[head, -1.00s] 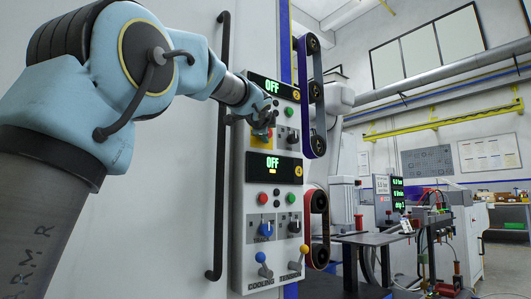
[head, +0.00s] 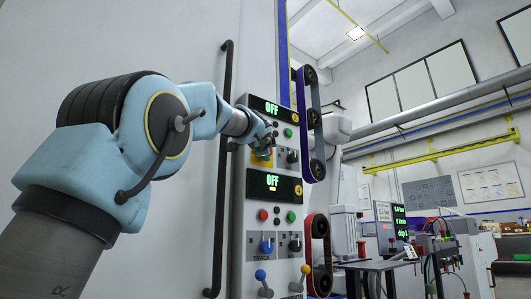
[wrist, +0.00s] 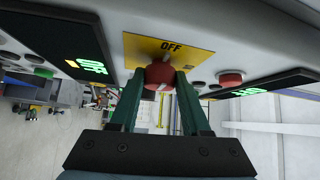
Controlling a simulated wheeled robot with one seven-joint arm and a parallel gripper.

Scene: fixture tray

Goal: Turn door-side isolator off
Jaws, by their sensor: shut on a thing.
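The isolator is a red knob (wrist: 159,73) with a white mark on a yellow plate (wrist: 190,52) that reads OFF in the wrist view. In the head view the yellow plate (head: 261,160) sits low on the left of the upper panel section, mostly behind my gripper. My gripper (wrist: 161,79) is shut on the red knob, one green finger on each side. In the head view my gripper (head: 268,145) is at the upper panel, and the knob is hidden there. The exact angle of the knob is hard to tell.
The upper display (head: 271,108) and lower display (head: 272,182) both read OFF. Buttons, selector switches and two levers (head: 262,281) share the panel. A black vertical door handle (head: 222,170) stands close on the left, belt reels (head: 318,170) on the right.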

